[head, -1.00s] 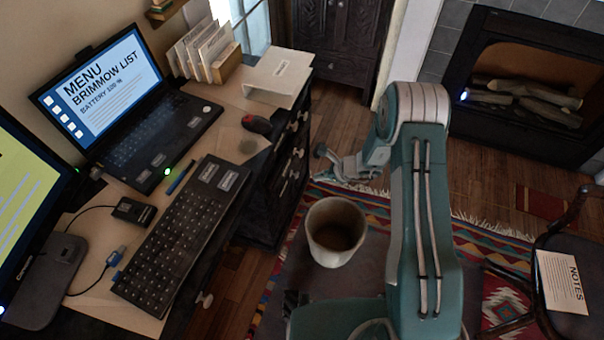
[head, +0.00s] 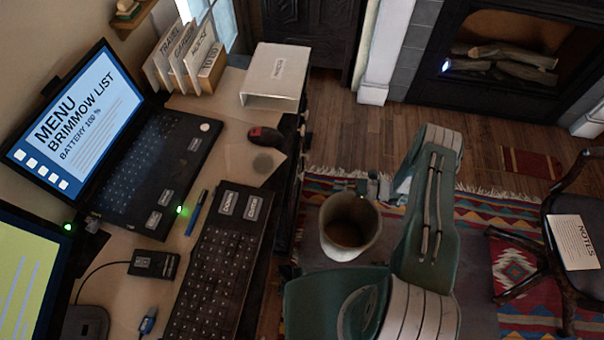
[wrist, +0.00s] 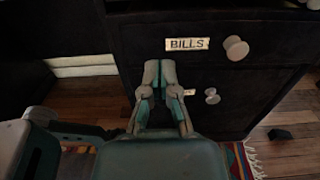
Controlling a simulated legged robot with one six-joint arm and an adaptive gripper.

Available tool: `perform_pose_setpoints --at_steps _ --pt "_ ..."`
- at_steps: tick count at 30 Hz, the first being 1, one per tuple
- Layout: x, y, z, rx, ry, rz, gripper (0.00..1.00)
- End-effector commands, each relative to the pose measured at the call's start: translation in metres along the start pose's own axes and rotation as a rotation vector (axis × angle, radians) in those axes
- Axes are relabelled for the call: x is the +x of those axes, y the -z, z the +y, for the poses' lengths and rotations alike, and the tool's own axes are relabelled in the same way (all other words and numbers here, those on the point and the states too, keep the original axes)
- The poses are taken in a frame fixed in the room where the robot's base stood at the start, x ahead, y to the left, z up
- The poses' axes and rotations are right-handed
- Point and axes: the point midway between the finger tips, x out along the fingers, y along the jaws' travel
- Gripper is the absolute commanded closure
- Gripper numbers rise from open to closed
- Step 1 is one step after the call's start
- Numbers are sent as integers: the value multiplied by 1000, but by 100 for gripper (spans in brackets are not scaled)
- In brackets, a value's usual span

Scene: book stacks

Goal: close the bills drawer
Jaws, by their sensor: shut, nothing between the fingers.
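The bills drawer (wrist: 270,52) has a dark front with a white BILLS label (wrist: 187,44) and a pale round knob (wrist: 236,47) in the wrist view. I cannot tell how far it stands out from the desk. My gripper (wrist: 158,72) is shut and empty, its fingertips just below and left of the label in the picture. I cannot tell whether they touch the front. In the head view my gripper (head: 372,188) is small, right of the desk and behind a pale bin. The drawer fronts are seen nearly edge-on there.
Below is another drawer with a knob (wrist: 212,95); my fingers partly hide its label. The desk holds a laptop (head: 130,160), a keyboard (head: 222,255) and a white tray (head: 274,72). The pale bin (head: 350,225) is near my arm. A chair (head: 552,250) stands at right.

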Motion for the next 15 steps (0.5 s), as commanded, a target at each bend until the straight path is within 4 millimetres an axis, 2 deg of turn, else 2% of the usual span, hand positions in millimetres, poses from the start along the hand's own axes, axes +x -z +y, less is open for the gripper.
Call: perform_pose_setpoints --at_steps 5,15 --pt "26 0 1 2 -5 2 100" --pt "94 1 2 1 -6 10 100"
